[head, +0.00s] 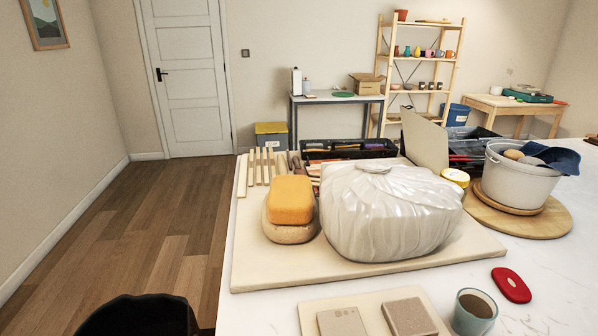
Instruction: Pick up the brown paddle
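I cannot clearly pick out a brown paddle. Some narrow brown tools (296,165) lie behind the orange sponge at the back of the large pale board (265,277), too small and partly hidden to name surely. Pale wooden sticks (267,166) lie to their left. A big lump in shiny clear plastic (388,215) stands on the board and hides part of what is behind it. My gripper is not in view.
An orange sponge (290,200) sits on a round tan piece. Dark tool trays (348,149) are behind. A white bucket (520,178) stands right on a round wooden board. A cup (474,312) and red tool (511,285) are in front. Wooden floor is open at left.

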